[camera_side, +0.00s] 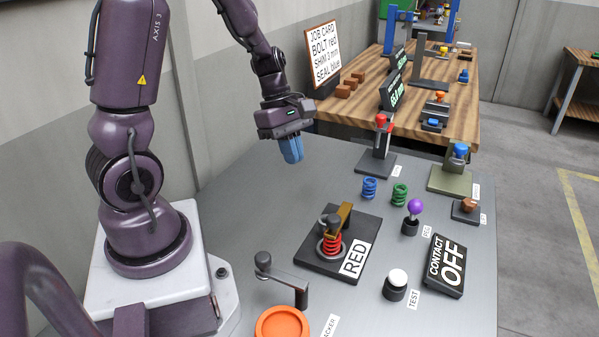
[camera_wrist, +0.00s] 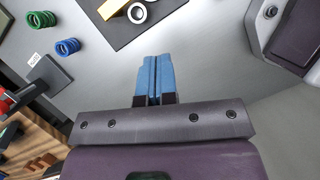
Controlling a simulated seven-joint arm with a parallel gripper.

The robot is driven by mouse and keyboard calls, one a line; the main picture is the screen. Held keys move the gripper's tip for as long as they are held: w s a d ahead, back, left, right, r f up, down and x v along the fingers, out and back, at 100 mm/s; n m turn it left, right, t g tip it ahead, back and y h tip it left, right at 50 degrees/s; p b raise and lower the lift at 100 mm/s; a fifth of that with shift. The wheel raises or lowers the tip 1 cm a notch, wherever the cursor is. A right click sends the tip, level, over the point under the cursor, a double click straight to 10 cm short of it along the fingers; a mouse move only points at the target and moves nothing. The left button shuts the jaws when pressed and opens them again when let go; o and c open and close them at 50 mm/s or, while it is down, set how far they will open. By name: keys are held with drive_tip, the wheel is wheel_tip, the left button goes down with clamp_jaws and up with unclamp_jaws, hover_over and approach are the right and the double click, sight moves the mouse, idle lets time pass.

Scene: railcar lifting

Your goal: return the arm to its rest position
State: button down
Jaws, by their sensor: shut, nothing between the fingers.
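My gripper (camera_side: 291,149) hangs above the grey metal table (camera_side: 250,185) in the side view, with its blue fingers pointing down. The fingers are together and hold nothing. In the wrist view the gripper (camera_wrist: 154,58) also shows closed and empty, with bare table around the fingertips. My arm stands on a white base at the left of the side view and bends over toward the table's back edge.
A black plate (camera_side: 315,262) labelled RED bears a red spring (camera_side: 329,246) under a brass arm. Blue (camera_side: 370,187) and green (camera_side: 400,194) springs stand behind it. A CONTACT OFF sign (camera_side: 446,266) and orange dish (camera_side: 282,325) lie nearer. A wooden bench (camera_side: 455,115) stands behind.

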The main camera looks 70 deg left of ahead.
drive_tip(key=shift+s+a+r, duration=0.1)
drive_tip(key=shift+r, duration=0.25)
drive_tip(key=s+d+r+m+t+y, duration=0.2)
drive_tip(key=d+r+m, duration=0.4)
drive_tip(key=m, duration=0.5)
drive_tip(key=s+d+r+m+t+y, duration=0.2)
drive_tip(key=s+d+r+m, duration=0.3)
drive_tip(key=r+m, duration=0.4)
drive_tip(key=shift+d+m, duration=0.8)
drive_tip(key=shift+m, duration=0.4)
